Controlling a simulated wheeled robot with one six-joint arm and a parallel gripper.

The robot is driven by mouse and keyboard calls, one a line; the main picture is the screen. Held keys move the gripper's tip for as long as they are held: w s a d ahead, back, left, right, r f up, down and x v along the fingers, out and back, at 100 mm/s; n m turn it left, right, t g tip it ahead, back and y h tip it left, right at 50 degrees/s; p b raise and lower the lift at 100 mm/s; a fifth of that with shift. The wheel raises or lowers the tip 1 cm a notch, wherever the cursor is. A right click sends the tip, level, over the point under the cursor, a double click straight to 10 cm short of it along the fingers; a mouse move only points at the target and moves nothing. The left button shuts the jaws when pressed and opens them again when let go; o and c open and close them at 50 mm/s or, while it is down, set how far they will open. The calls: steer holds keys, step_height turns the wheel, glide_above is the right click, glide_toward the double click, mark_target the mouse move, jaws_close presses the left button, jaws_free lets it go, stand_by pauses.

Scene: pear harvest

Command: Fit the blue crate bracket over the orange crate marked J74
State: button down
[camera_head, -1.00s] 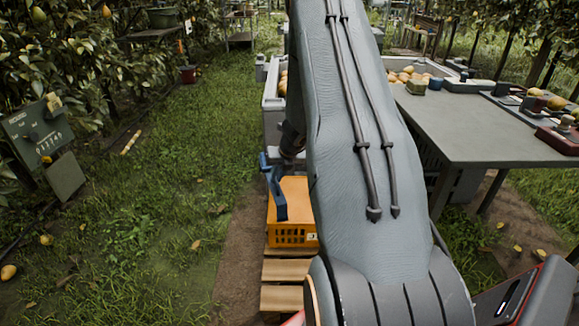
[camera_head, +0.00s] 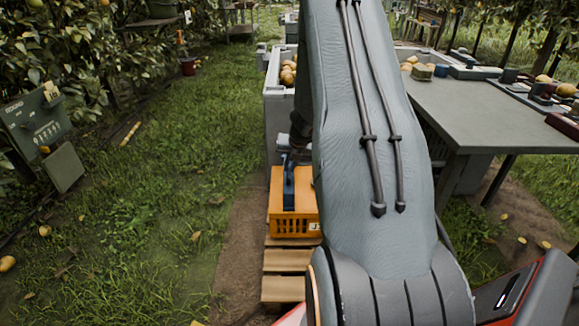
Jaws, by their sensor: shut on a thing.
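The orange crate (camera_head: 276,214) sits on a wooden pallet. Its right part is hidden behind my arm, and only part of a pale label shows at its lower right. The blue crate bracket (camera_head: 289,190) is upright in the picture, in front of or over the crate's left part. I cannot tell whether it touches the crate. My gripper (camera_head: 291,153) is at the bracket's upper end, shut on it and partly hidden by my arm.
The wooden pallet (camera_head: 287,261) extends toward me. A pale bin of pears (camera_head: 277,105) stands behind the crate. A grey table (camera_head: 490,120) is at the right. Grass lies open on the left, with a control box (camera_head: 37,118) at the far left.

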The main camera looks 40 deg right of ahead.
mark_target(292, 180)
steer(key=shift+f+b, duration=3.05)
steer(key=shift+b, duration=0.35)
steer(key=shift+f+b, duration=1.75)
steer(key=shift+f, duration=0.1)
steer(key=c, duration=1.7)
jaws_free()
steer(key=shift+r, duration=0.1)
steer(key=shift+p+v, duration=2.3)
steer(key=shift+v, duration=1.6)
